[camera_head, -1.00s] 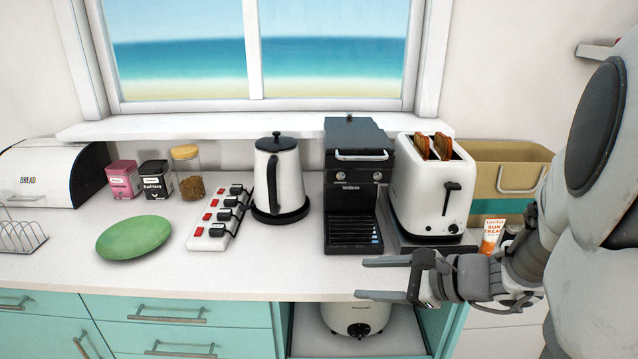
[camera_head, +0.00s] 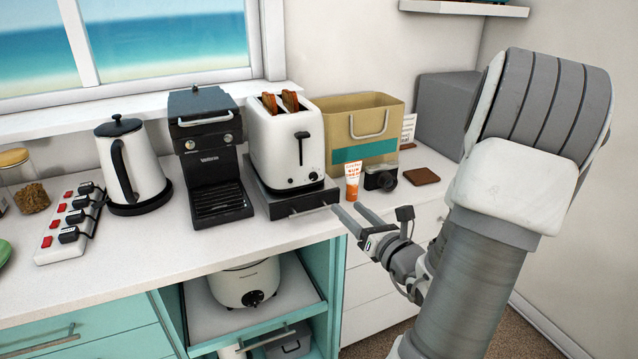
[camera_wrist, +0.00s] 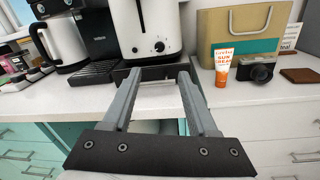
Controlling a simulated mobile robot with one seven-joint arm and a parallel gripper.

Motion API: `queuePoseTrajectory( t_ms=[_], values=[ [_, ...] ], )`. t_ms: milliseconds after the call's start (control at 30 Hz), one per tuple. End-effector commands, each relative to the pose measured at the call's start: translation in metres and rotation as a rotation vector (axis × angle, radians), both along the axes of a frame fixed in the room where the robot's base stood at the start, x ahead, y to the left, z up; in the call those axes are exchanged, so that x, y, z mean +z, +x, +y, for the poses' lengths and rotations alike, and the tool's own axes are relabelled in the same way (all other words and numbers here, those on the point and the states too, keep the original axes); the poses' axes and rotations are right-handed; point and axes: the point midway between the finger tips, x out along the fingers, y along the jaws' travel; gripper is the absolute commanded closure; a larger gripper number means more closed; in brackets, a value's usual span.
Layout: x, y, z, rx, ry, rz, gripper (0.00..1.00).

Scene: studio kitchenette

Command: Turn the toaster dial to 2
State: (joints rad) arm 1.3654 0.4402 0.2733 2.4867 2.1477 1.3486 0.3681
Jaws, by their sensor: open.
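The white toaster (camera_head: 275,150) stands on the counter right of the coffee machine, with two brown toast slices (camera_head: 290,101) in its slots. Its black dial (camera_head: 313,176) is low on the front, to the right, below the lever (camera_head: 301,136). In the wrist view the dial (camera_wrist: 160,46) is beyond the fingertips; its setting is too small to read. My gripper (camera_head: 346,207) is open and empty at the counter's front edge, in front of and below the toaster, apart from it. The wrist view shows my gripper (camera_wrist: 160,76) with both fingers spread toward the toaster.
The toaster rests on a dark drawer-like base (camera_head: 283,207) with a bar handle. A sunscreen tube (camera_head: 353,182), camera (camera_head: 380,178) and tan-and-teal bin (camera_head: 328,110) are to its right. The coffee machine (camera_head: 207,150) and kettle (camera_head: 140,165) are left. A pulled-out shelf holds a cooker (camera_head: 240,280) below.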

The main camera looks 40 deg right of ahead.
Motion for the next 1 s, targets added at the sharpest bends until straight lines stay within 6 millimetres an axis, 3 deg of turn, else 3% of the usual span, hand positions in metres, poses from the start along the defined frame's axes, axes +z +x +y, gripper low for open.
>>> queuePoseTrajectory(
  t_ms=[400,600,800,1000],
  values=[
    [-0.001,0.092,-0.013,0.005,-0.001,-0.002,0.41],
    [-0.001,0.125,-0.018,0.003,-0.001,-0.001,0.41],
    [0.000,0.140,-0.021,0.002,-0.002,0.001,0.41],
    [0.000,0.142,-0.021,0.001,-0.002,0.002,0.41]
  ],
)
